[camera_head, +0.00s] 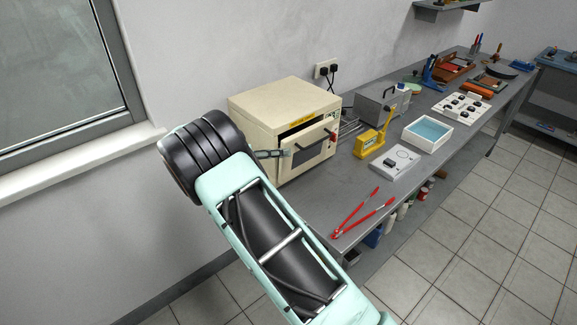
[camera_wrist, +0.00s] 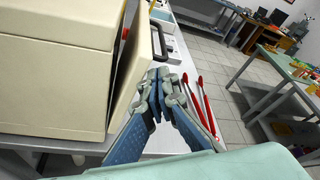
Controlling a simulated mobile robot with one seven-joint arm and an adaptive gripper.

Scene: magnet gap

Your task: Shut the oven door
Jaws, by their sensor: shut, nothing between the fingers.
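The cream oven (camera_head: 262,113) stands on the grey bench against the wall. Its door (camera_head: 325,149), with a dark window, is ajar, and a dark gap shows along its upper edge. In the wrist view the door (camera_wrist: 136,75) stands a little off the oven body (camera_wrist: 55,75). My gripper (camera_head: 289,151) is shut and empty, in front of the door's left part. In the wrist view my gripper's fingertips (camera_wrist: 160,78) are close beside the door's outer face. I cannot tell whether they touch it.
A red long-handled tool (camera_head: 362,212) lies on the bench near its front edge; it also shows in the wrist view (camera_wrist: 200,100). A yellow device (camera_head: 370,142), a white switch box (camera_head: 393,162) and a blue-lined tray (camera_head: 428,133) stand right of the oven. Tiled floor is clear.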

